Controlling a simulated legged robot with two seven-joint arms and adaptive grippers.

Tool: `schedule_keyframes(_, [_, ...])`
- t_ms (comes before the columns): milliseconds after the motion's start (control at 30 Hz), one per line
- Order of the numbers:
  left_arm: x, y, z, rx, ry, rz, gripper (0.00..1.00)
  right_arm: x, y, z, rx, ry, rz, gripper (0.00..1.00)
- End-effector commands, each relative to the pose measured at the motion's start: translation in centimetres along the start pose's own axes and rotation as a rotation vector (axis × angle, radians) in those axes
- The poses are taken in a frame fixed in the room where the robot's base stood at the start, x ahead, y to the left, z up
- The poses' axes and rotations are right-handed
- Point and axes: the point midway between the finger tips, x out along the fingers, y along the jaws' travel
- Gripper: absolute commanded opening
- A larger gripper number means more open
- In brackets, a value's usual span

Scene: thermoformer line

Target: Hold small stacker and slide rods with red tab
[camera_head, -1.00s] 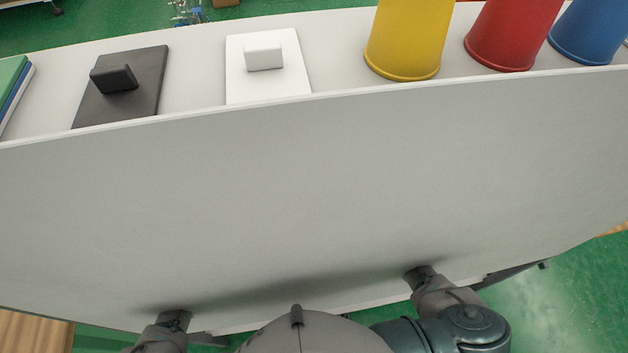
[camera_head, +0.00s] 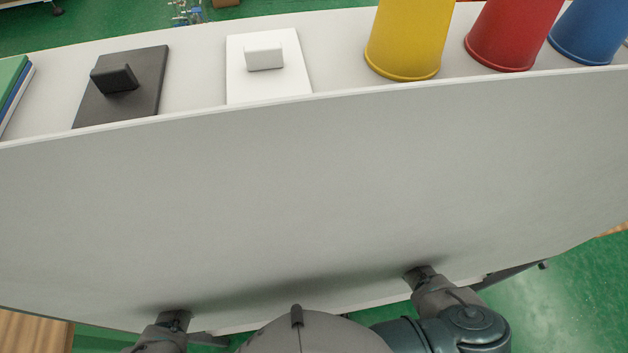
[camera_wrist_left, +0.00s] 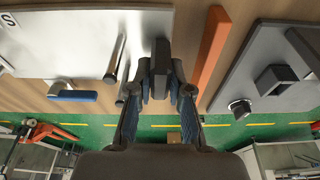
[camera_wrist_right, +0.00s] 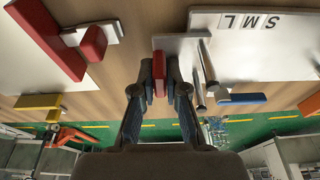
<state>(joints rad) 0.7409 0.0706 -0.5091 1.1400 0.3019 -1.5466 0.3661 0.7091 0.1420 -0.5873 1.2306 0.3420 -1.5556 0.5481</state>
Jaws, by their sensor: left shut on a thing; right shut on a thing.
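In the left wrist view my left gripper (camera_wrist_left: 160,85) is shut on a dark grey upright piece (camera_wrist_left: 161,52) beside a white panel (camera_wrist_left: 75,35). A rod (camera_wrist_left: 118,58) lies just left of it. Metal rods (camera_wrist_right: 209,68) stand right of the tab, near a white panel lettered S, M, L (camera_wrist_right: 265,50). I cannot tell which piece is the small stacker.
In the head view, a dark plate (camera_head: 145,65), a white plate (camera_head: 290,85) and yellow (camera_head: 408,40), red (camera_head: 510,35) and blue (camera_head: 590,30) cups stand along the back shelf. The left wrist view shows an orange bar (camera_wrist_left: 212,50) and blue handle (camera_wrist_left: 75,95).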

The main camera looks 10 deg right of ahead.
Motion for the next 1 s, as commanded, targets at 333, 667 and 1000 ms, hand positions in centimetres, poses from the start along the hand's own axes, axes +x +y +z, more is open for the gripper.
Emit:
schedule_keyframes(333, [0.0, 0.0, 0.0, 0.000, 0.000, 0.001, 0.00, 0.0, 0.0, 0.0, 0.000, 0.001, 0.000, 0.00])
schedule_keyframes(667, [0.0, 0.0, 0.0, 0.000, 0.000, 0.001, 0.00, 0.0, -0.3, 0.0, 0.000, 0.001, -0.001, 0.00])
schedule_keyframes(1000, [0.0, 0.1, 0.0, 0.001, 0.000, 0.002, 0.00, -0.1, -1.5, 0.0, -0.001, 0.001, -0.003, 0.00])
